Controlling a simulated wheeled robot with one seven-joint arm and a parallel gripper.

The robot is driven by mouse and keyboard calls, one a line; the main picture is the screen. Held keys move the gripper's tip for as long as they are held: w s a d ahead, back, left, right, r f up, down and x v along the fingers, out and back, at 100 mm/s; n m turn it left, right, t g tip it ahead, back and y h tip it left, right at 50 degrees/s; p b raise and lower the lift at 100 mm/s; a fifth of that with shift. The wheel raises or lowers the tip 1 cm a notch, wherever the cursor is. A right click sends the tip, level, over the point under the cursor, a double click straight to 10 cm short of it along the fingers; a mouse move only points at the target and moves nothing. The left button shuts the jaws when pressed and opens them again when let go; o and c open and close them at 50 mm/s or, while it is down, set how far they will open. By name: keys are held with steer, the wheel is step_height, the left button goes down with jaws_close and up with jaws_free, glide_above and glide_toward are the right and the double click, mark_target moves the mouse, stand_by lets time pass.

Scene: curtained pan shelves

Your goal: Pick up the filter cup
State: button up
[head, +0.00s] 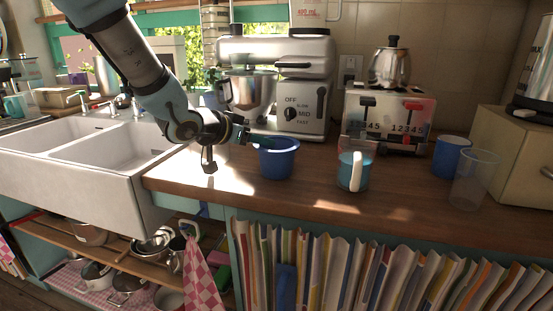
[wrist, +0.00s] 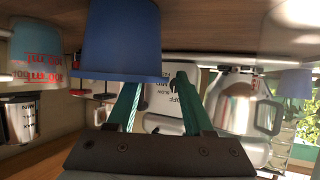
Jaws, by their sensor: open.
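A blue tapered cup (head: 276,160), which looks like the filter cup, stands upright on the wooden counter in the middle of the head view. In the wrist view, which is upside down, it is the large blue shape (wrist: 120,38) at upper left. My gripper (head: 247,136) is at the cup's left rim, at about rim height. In the wrist view my gripper (wrist: 158,82) shows two teal fingers spread apart. One fingertip is partly hidden by the cup's rim; the other is clear to the right. I cannot tell whether the hidden finger touches the cup.
A teal mug (head: 353,172) with a pale handle stands right of the cup. Farther right are a blue cup (head: 450,157) and a clear tumbler (head: 474,180). A stand mixer (head: 300,90) and a toaster (head: 386,118) stand behind. The sink (head: 85,165) is left.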

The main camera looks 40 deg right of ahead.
jaws_close()
steer(key=shift+f, duration=0.1)
stand_by(0.5)
